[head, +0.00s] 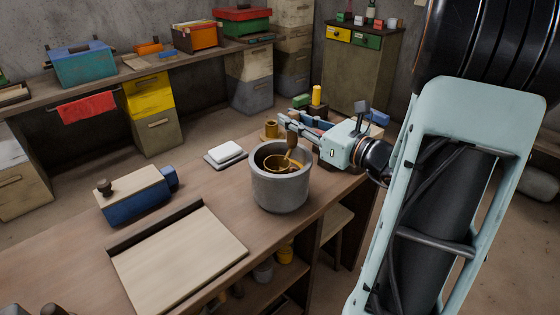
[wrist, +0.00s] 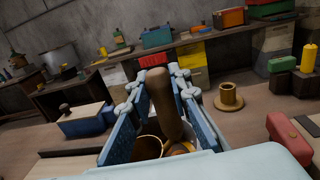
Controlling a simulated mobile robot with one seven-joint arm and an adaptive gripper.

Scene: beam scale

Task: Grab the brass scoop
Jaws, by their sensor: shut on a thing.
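The brass scoop (head: 281,163) has a round brass bowl and a brown handle (head: 292,141). Its bowl is inside the grey round pot (head: 280,191) on the workbench, and the handle stands up steeply above the rim. My gripper (head: 287,121) reaches in from the right above the pot and is shut on the handle. In the wrist view, the brown handle of the scoop (wrist: 164,108) lies between the two blue fingers of my gripper (wrist: 168,73). Part of the bowl is hidden by the pot wall; whether it touches the pot's bottom cannot be told.
A brass flanged piece (head: 270,130) stands behind the pot. A white block on a grey plate (head: 224,153) lies to its left. A blue box with a wooden lid (head: 135,194) and a pale board (head: 180,258) take up the bench's left side.

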